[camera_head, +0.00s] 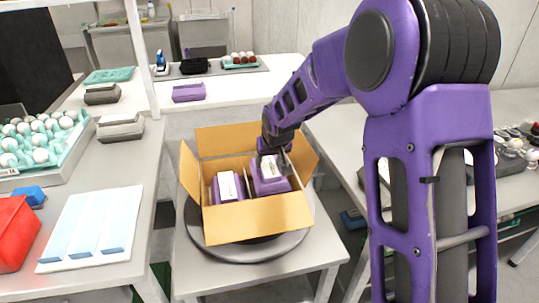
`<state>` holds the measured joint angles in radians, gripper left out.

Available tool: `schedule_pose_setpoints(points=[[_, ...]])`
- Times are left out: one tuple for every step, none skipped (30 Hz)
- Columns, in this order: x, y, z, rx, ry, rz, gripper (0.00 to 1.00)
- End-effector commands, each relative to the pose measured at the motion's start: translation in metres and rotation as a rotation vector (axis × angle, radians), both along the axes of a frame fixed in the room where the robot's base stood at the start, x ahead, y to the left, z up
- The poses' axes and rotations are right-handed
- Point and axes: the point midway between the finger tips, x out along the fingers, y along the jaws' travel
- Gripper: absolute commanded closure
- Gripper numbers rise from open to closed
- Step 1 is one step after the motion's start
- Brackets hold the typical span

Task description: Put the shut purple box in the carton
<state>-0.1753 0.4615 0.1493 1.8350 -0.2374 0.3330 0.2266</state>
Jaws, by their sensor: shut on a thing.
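The cardboard carton (256,222) stands with its flaps open on a round grey turntable in the middle. One purple box (232,198) with a white label sits inside it on the left. A second purple box (271,187), shut and with a white label on top, is at the right side of the carton's opening. My gripper (272,160) is over this second box and shut on it. Its fingertips are partly hidden, and I cannot tell whether the box touches the carton floor. Another purple box (188,93) lies on the back table.
On the left table are a tray of white eggs (42,150), grey boxes (120,128), a red bin (14,232) and a white-blue panel (92,228). The back table holds a teal tray (110,75) and an egg tray. A white post stands left of the carton.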

Motion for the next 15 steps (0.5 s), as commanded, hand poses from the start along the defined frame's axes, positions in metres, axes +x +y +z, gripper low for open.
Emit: schedule_pose_setpoints(points=[[0.0,0.0,-0.005,-0.001,0.001,0.001,1.0],[0.0,0.0,-0.008,-0.001,0.001,0.0,1.0],[0.0,0.0,-0.012,-0.001,0.0,0.0,1.0],[0.0,0.0,-0.015,-0.001,0.0,0.0,1.0],[0.0,0.0,-0.018,-0.002,0.0,0.001,1.0],[0.0,0.0,-0.022,-0.001,0.0,0.002,1.0],[0.0,0.0,-0.024,-0.001,0.0,0.003,1.0],[0.0,0.0,-0.027,-0.001,0.0,0.003,1.0],[0.0,0.0,-0.03,-0.001,0.0,0.002,1.0],[0.0,0.0,-0.033,-0.002,0.0,0.001,1.0],[0.001,0.0,-0.035,-0.001,-0.001,0.0,1.0],[0.001,0.0,-0.037,-0.001,-0.001,0.0,1.0],[0.001,0.0,-0.039,-0.001,-0.001,0.0,1.0],[0.001,0.0,-0.041,-0.001,-0.001,0.0,1.0],[0.0,0.0,-0.043,-0.001,0.0,0.0,1.0]])
